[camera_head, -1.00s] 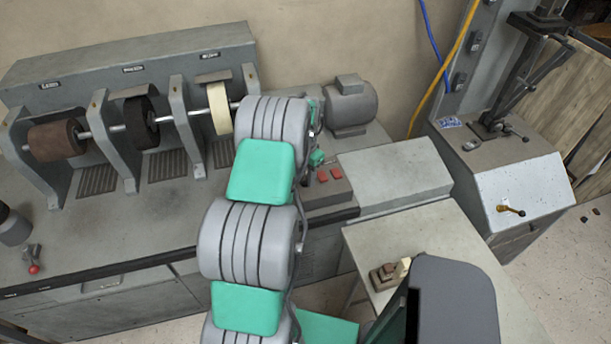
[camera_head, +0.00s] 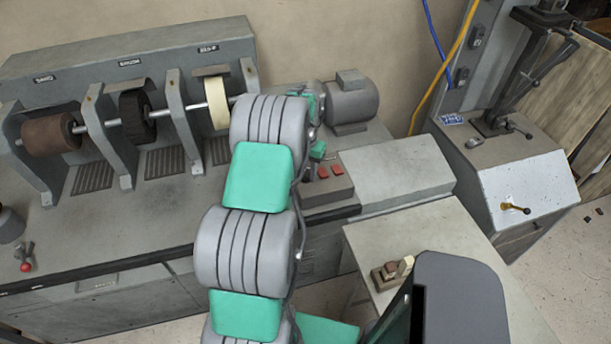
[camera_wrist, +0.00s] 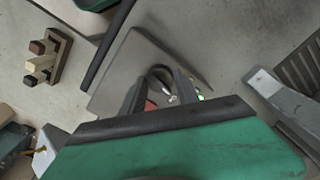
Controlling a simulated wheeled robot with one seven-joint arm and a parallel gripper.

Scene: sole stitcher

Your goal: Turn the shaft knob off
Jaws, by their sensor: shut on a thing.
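In the wrist view, my gripper (camera_wrist: 158,90) has its two dark fingers on either side of a dark round knob (camera_wrist: 159,74) on a grey control panel (camera_wrist: 120,72). The fingers are shut on this knob, which looks like the shaft knob. Its pointer mark and exact angle cannot be made out. A red part and a small green light show beside the fingers. In the head view, the control box (camera_head: 330,194) with red buttons (camera_head: 322,172) is partly behind my arm, and my gripper and the knob are hidden there.
The grinding machine with a brown wheel (camera_head: 50,136), a black wheel (camera_head: 138,117) and a cream wheel (camera_head: 217,103) stands left of my arm. A motor (camera_head: 351,105) sits behind the control box. A small block rack (camera_head: 384,285) lies on the right-hand table (camera_head: 425,236).

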